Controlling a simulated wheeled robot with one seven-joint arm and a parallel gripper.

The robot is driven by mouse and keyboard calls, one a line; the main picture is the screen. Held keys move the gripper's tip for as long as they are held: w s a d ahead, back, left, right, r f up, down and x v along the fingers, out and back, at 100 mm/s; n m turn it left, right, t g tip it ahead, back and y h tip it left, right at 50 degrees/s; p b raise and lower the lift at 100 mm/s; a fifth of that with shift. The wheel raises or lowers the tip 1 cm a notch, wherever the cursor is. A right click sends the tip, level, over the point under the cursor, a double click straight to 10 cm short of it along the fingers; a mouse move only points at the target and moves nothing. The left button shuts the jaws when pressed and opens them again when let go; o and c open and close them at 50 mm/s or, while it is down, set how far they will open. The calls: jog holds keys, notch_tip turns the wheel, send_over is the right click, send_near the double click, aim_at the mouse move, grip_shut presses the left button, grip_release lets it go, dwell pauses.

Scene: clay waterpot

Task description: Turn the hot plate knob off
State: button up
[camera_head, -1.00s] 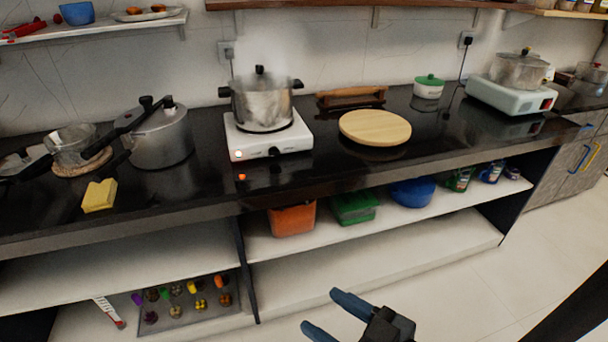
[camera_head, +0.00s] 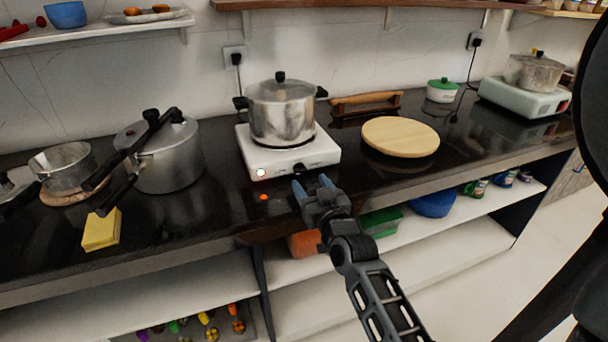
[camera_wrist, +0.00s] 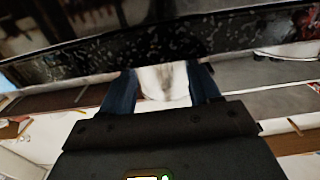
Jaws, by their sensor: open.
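The white hot plate (camera_head: 325,157) stands on the black counter with a steel pot (camera_head: 283,112) on it. Its dark knob (camera_head: 299,167) is on the front face, right of a small round lamp (camera_head: 261,172) that looks pale white-green. My gripper (camera_head: 312,186) is open and empty, its two blue fingers just below and near the knob in the head view. I cannot tell whether they touch it. The wrist view shows both fingers spread (camera_wrist: 163,82) at the dark counter edge (camera_wrist: 215,50); the knob cannot be made out there.
A pressure cooker (camera_head: 171,160) and a yellow sponge (camera_head: 101,230) are to the left. A round wooden board (camera_head: 400,137) is to the right. The counter's front edge and the lower shelf (camera_head: 470,226) are close to my arm.

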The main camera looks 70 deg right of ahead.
aim_at(302, 171)
jog(key=shift+x, duration=2.5)
jog(key=shift+c, duration=0.3)
jog(key=c, duration=1)
jog(key=shift+m+p, duration=0.7)
jog(key=o, duration=1.1)
jog(key=shift+c, duration=0.2)
